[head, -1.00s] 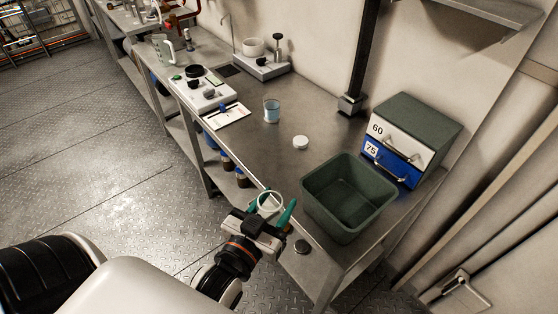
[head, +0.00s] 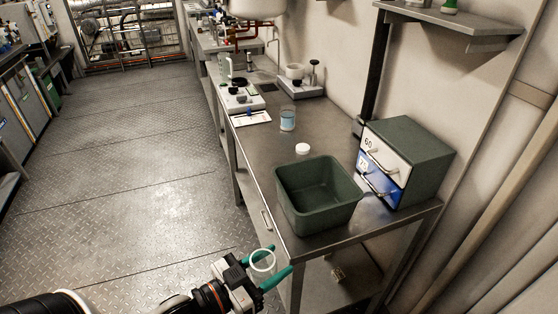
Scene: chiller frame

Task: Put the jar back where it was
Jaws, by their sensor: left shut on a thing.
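My left gripper (head: 268,265) is shut on a clear open jar with a pale rim (head: 262,261). It holds the jar in the air by the bench's near left edge, below the green bin in the picture. The jar looks empty, though its inside is small to see. A white round lid (head: 302,148) lies on the bench behind the bin. Another clear vessel with blue liquid (head: 287,122) stands farther back on the bench. My right gripper is out of view.
The steel bench (head: 262,160) carries a dark green bin (head: 320,215), a two-drawer box (head: 415,155) marked 60, a clipboard (head: 252,118) and instruments (head: 243,97). A shelf (head: 460,22) hangs above at the right. The floor (head: 130,170) left of the bench is clear.

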